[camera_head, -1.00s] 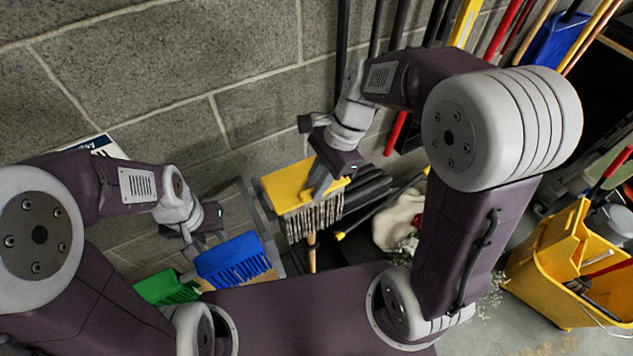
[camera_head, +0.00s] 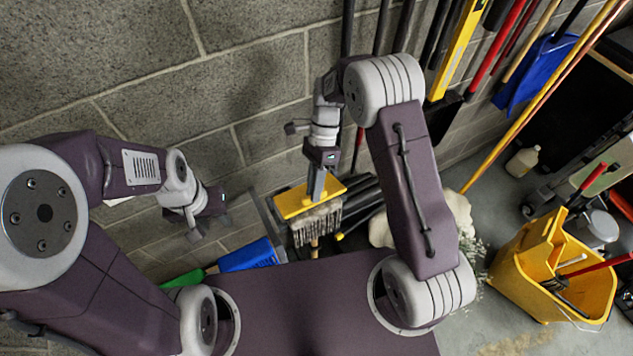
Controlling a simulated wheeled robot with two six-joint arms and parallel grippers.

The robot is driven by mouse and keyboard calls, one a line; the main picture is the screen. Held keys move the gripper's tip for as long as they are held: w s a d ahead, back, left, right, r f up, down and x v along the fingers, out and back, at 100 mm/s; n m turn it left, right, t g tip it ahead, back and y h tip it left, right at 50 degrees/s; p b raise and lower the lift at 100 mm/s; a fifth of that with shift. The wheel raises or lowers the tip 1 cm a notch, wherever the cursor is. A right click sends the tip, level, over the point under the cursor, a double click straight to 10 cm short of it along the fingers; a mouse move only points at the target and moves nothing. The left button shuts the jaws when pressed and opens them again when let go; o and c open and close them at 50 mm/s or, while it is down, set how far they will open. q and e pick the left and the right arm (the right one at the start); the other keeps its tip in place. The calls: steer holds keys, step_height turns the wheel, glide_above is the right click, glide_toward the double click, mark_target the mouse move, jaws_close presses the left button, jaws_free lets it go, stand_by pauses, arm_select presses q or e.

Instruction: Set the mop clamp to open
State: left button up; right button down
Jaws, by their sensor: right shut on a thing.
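The mop has a yellow clamp head (camera_head: 296,203) with grey strands (camera_head: 318,220) hanging below it and a wooden handle (camera_head: 314,245) going down. My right gripper (camera_head: 317,188) reaches down from above and is shut on the mop clamp at its top. Whether the clamp is open or closed cannot be made out. My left gripper (camera_head: 194,232) is off to the left, above the blue brush and apart from the mop. I cannot tell from this view how far its fingers are apart.
A blue brush (camera_head: 250,255) and a green brush (camera_head: 185,278) stand at lower left. A yellow mop bucket (camera_head: 560,265) is at right. Long-handled tools, with a blue dustpan (camera_head: 538,70), lean on the block wall (camera_head: 130,60). Some floor at lower right is clear.

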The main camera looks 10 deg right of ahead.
arm_select(q)
steer(key=shift+r+p, duration=0.85)
steer(key=shift+r, duration=0.45)
arm_select(e)
steer(key=shift+w+a+r+g, duration=0.2)
steer(key=shift+w+r+g, duration=0.3)
steer(key=shift+g, duration=0.2)
steer(key=c, duration=1.4)
jaws_free()
steer(key=shift+f, duration=0.1)
steer(key=shift+o, duration=0.2)
steer(key=shift+w, duration=0.1)
